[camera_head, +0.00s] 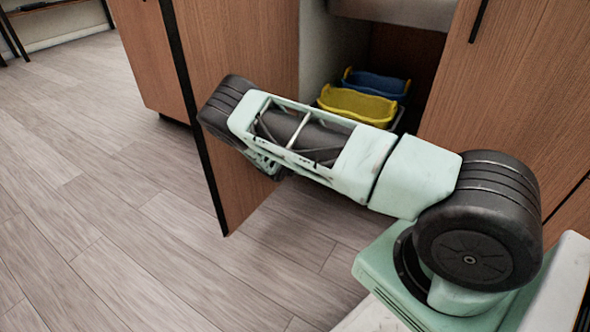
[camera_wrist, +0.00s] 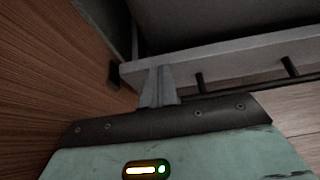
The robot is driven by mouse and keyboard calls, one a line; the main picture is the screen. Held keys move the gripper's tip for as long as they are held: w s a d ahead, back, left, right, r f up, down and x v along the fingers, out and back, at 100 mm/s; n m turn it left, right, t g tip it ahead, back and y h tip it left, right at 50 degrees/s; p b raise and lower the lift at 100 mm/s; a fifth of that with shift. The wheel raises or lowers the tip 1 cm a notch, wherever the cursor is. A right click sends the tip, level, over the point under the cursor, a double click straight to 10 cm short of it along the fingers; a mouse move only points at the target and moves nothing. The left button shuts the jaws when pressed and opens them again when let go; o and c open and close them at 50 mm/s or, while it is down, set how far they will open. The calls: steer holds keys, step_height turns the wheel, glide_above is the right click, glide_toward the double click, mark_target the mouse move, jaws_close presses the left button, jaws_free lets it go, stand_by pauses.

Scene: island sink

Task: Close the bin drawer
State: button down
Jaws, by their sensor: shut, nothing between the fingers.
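In the head view, a tall wooden front panel (camera_head: 245,60) with a dark edge stands out from the cabinet, leaving the space beside it open. A yellow bin (camera_head: 357,105) and a blue bin (camera_head: 376,84) show in that space, partly covered by my arm. In the wrist view, my gripper (camera_wrist: 160,72) is shut and empty. Its fingertips are close to a pale grey board (camera_wrist: 230,55); I cannot tell whether they touch. A wooden surface (camera_wrist: 45,75) rises at the left of that view.
A wooden cabinet front (camera_head: 510,85) with a dark handle stands to the right of the opening. Another cabinet side (camera_head: 150,55) is behind the panel. The plank floor (camera_head: 110,210) is clear at the left. Dark pegs (camera_wrist: 290,66) stick out below the grey board.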

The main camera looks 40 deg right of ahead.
steer(key=w+d, duration=0.1)
steer(key=d, duration=0.2)
steer(key=w+d+b, duration=0.1)
steer(key=d, duration=0.3)
steer(key=w+d, duration=0.1)
steer(key=d, duration=0.2)
steer(key=shift+w+d+f, duration=0.1)
steer(key=shift+w+d, duration=0.1)
steer(key=shift+w, duration=0.2)
steer(key=shift+w+d+b, duration=0.2)
steer(key=shift+d+b, duration=0.15)
steer(key=shift+d, duration=0.2)
steer(key=shift+w+d, duration=0.1)
steer(key=shift+d, duration=0.1)
steer(key=shift+d+r, duration=0.15)
steer(key=shift+r, duration=0.1)
